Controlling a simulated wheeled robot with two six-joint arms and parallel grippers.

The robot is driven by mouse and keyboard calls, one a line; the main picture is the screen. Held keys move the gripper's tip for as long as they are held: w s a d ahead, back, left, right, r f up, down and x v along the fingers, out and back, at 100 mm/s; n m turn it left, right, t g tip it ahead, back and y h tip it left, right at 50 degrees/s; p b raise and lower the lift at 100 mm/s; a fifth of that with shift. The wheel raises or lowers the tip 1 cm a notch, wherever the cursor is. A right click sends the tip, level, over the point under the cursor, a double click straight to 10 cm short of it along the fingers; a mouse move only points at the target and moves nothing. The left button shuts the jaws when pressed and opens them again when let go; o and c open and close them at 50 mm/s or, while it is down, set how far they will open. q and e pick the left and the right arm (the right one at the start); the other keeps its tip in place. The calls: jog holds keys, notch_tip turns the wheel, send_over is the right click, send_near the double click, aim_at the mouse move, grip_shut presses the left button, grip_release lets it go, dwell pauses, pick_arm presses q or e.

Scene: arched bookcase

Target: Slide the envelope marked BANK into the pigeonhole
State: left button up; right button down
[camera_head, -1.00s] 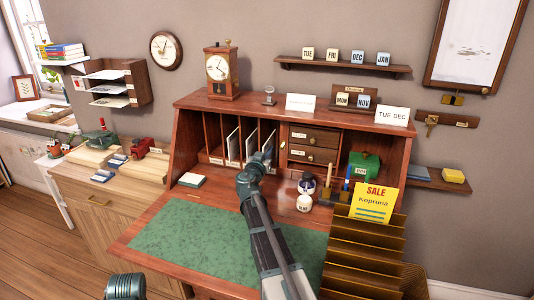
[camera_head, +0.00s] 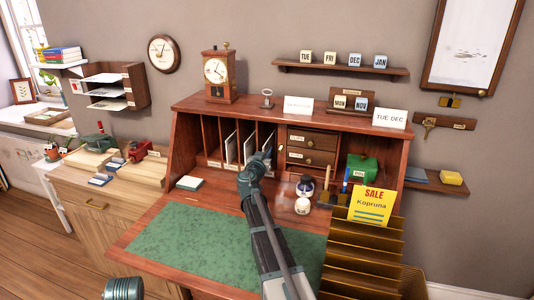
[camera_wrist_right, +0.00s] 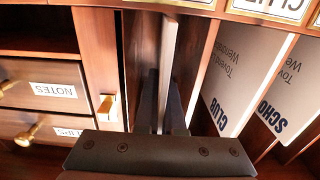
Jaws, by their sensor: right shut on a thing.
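My right gripper (camera_head: 264,156) is at the desk's upright pigeonholes (camera_head: 211,135), in the slot beside the small drawers. In the right wrist view its two dark fingers (camera_wrist_right: 164,105) are shut on a thin pale envelope (camera_wrist_right: 167,65), seen edge-on and upright between the wooden dividers. Its marking cannot be read, so I cannot tell whether it says BANK. How deep it sits is hidden. Neighbouring slots hold an envelope marked CLUB (camera_wrist_right: 222,85) and one whose visible letters read SCHO (camera_wrist_right: 282,95). My left gripper is out of view.
The NOTES drawer (camera_wrist_right: 40,88) and a wooden divider (camera_wrist_right: 98,60) stand close beside the fingers. Ink jars (camera_head: 304,195), a green box (camera_head: 362,167) and a stepped rack (camera_head: 362,250) are to the right. The green desk mat (camera_head: 215,245) is clear apart from my arm above it.

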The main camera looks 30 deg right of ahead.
jog(key=shift+w+d, duration=0.35)
jog(key=shift+d, duration=0.05)
jog(key=c, duration=1)
grip_release()
jog(key=shift+o, duration=0.2)
jog(key=v, duration=1.3)
jog(key=shift+s+a, duration=0.25)
jog(key=shift+a, duration=0.1)
